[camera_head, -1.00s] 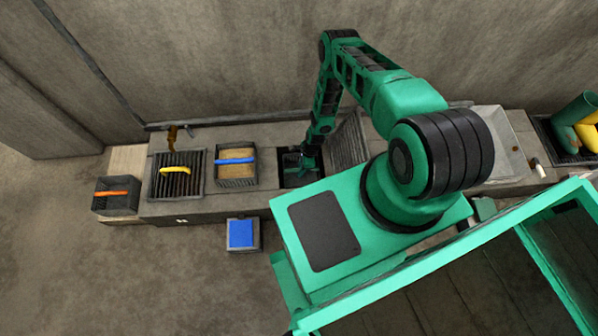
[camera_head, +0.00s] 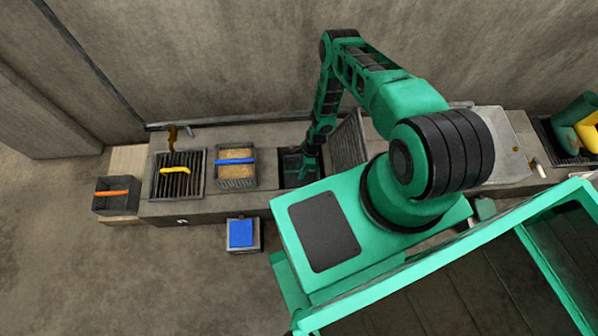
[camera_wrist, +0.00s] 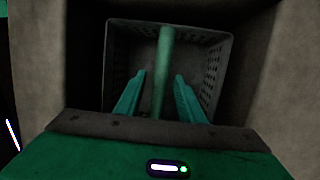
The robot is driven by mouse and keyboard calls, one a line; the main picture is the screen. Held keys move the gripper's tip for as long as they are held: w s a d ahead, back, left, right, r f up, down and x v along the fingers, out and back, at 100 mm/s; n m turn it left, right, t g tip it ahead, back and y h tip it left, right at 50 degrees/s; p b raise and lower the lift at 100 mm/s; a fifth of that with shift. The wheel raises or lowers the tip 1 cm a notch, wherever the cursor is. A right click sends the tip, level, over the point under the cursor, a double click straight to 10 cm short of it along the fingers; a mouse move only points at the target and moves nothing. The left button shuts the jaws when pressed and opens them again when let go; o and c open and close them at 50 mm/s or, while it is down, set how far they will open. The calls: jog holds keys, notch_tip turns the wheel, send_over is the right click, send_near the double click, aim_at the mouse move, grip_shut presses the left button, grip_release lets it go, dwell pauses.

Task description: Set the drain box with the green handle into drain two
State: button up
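The drain box (camera_wrist: 120,55) is a grey perforated box with a green handle (camera_wrist: 165,50) across its top. In the wrist view it sits inside a dark rectangular opening with pale counter surface on both sides. In the head view the opening (camera_head: 289,180) lies right of the blue-handled box, and my arm partly covers it. My gripper (camera_wrist: 160,74) is over the box with one finger on each side of the green handle. A gap shows between each finger and the handle. In the head view my gripper (camera_head: 308,165) reaches down at the opening.
A blue-handled box (camera_head: 236,180) with tan contents is set in the counter. Left of it is a dark grate with a yellow handle (camera_head: 176,170). An orange-handled box (camera_head: 115,207) stands at the far left. A slatted panel (camera_head: 349,140) stands just right of the opening.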

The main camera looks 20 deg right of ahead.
jog(key=v, duration=1.1)
jog(key=w+d+r+n+h, duration=0.1)
jog(key=w+d+r+n, duration=0.2)
jog(key=r, duration=0.8)
jog(key=w+d+r+n+h, duration=0.1)
jog(key=w+d+r+n, duration=0.15)
jog(key=d+r, duration=0.55)
jog(key=w+d+r+n+h, duration=0.1)
jog(key=w+d+r, duration=0.15)
jog(key=r, duration=1.05)
jog(key=s+d+r+n, duration=0.2)
jog(key=s+r, duration=0.1)
jog(key=r, duration=0.8)
jog(key=s+d+r+n, duration=0.2)
jog(key=s+r, duration=0.1)
jog(key=r, duration=0.7)
jog(key=s+a+r+n, duration=0.2)
jog(key=s+r, duration=0.7)
jog(key=s, duration=0.4)
jog(key=s+a+r+n, duration=0.2)
jog(key=s+r+n, duration=0.1)
jog(key=s+r, duration=0.6)
jog(key=s, duration=0.4)
jog(key=shift+r+t, duration=0.3)
jog(key=shift+a, duration=0.1)
